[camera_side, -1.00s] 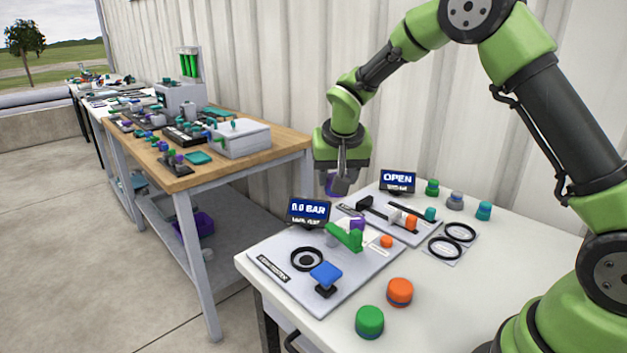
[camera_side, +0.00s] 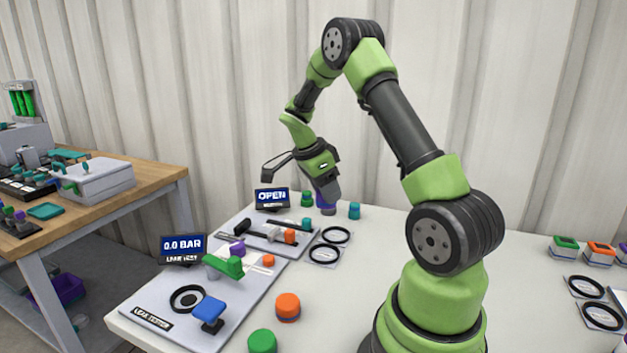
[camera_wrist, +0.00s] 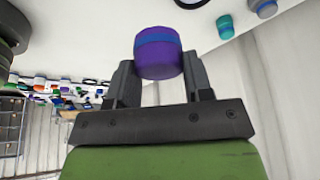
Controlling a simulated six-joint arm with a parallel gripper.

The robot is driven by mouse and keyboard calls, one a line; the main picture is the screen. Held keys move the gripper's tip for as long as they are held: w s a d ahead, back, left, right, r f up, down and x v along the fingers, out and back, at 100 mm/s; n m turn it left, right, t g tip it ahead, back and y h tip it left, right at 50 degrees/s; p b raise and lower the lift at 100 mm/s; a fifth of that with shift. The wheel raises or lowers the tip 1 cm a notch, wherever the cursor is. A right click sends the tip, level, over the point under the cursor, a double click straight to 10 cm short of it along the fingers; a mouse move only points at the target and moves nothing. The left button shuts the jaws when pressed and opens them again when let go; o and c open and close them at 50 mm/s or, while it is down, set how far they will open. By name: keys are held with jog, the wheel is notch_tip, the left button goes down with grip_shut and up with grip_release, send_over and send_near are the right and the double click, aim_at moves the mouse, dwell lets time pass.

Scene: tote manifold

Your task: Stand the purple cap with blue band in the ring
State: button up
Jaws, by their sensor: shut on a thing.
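My gripper (camera_wrist: 158,75) is shut on the purple cap with blue band (camera_wrist: 158,60). The cap fills the space between both fingers in the wrist view, with its blue band toward the top of the picture. In the side view my gripper (camera_side: 324,196) is at the back of the white table, and the cap (camera_side: 321,200) is partly hidden there. Two black rings, a farther one (camera_side: 337,227) and a nearer one (camera_side: 324,262), lie on a pale card left of the table's middle. My gripper is behind them, and the cap is apart from both.
A green cap (camera_side: 307,199) and a teal cap (camera_side: 354,210) stand at the back near my gripper. The leak tester board (camera_side: 150,318) and a slider board (camera_side: 232,228) lie left of the rings. An orange cap (camera_side: 288,305) stands in front. The table's middle is clear.

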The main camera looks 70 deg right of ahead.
jog(key=shift+f, duration=6.5)
jog(key=o, duration=1)
